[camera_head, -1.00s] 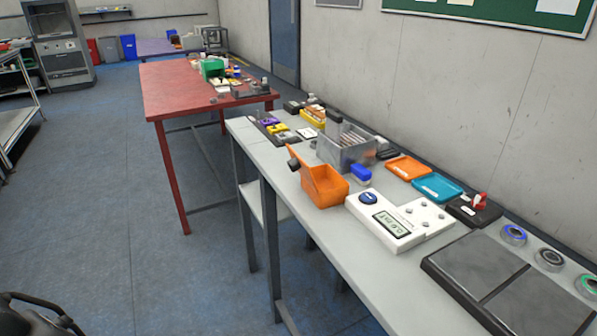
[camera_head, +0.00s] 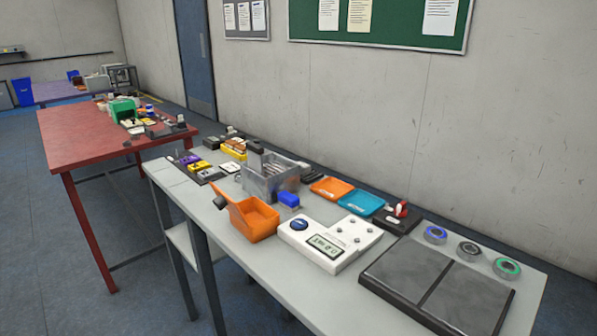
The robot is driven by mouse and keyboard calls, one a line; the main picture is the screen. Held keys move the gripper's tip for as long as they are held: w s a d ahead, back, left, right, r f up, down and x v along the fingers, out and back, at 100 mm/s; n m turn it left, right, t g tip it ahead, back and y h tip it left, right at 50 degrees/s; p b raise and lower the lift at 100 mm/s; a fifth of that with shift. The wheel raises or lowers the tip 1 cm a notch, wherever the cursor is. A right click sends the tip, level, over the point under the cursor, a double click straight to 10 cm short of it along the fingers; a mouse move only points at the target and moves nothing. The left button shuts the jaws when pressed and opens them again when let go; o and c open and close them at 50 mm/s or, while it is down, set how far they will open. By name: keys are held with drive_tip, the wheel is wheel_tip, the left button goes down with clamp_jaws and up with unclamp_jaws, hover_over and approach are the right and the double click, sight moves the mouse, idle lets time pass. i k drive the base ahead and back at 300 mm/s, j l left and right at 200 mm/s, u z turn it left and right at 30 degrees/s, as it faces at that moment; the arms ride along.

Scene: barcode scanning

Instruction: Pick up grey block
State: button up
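No separate grey block can be picked out with certainty. A dark grey upright piece (camera_head: 255,158) stands at the back left of the grey see-through bin (camera_head: 266,190) on the near white table. It may be a block, but it is too small to tell. My gripper is not in view.
A red table (camera_head: 85,140) stands behind.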

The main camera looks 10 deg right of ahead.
sight(305, 169)
drive_tip(key=l+u, duration=0.2)
drive_tip(key=l, duration=0.25)
drive_tip(key=l+u, duration=0.2)
drive_tip(key=l, duration=0.2)
drive_tip(key=k+l+u, duration=0.2)
drive_tip(key=l, duration=0.25)
drive_tip(key=l+u, duration=0.2)
drive_tip(key=l, duration=0.25)
drive_tip(key=k+l+u, duration=0.25)
drive_tip(key=l+u, duration=0.95)
drive_tip(key=k+l, duration=0.15)
drive_tip(key=l, duration=0.2)
drive_tip(key=k+l, duration=0.15)
drive_tip(key=l, duration=0.25)
drive_tip(key=k+l, duration=0.15)
drive_tip(key=l, duration=0.2)
drive_tip(key=k+l, duration=0.15)
drive_tip(key=l, duration=0.2)
drive_tip(key=k+l, duration=0.15)
drive_tip(key=l, duration=0.25)
drive_tip(key=k+l, duration=0.15)
drive_tip(key=l, duration=0.2)
drive_tip(key=i+l+z, duration=0.15)
drive_tip(key=l, duration=0.15)
drive_tip(key=i+l+z, duration=0.15)
drive_tip(key=l, duration=0.2)
drive_tip(key=i+l+z, duration=0.15)
drive_tip(key=l, duration=0.15)
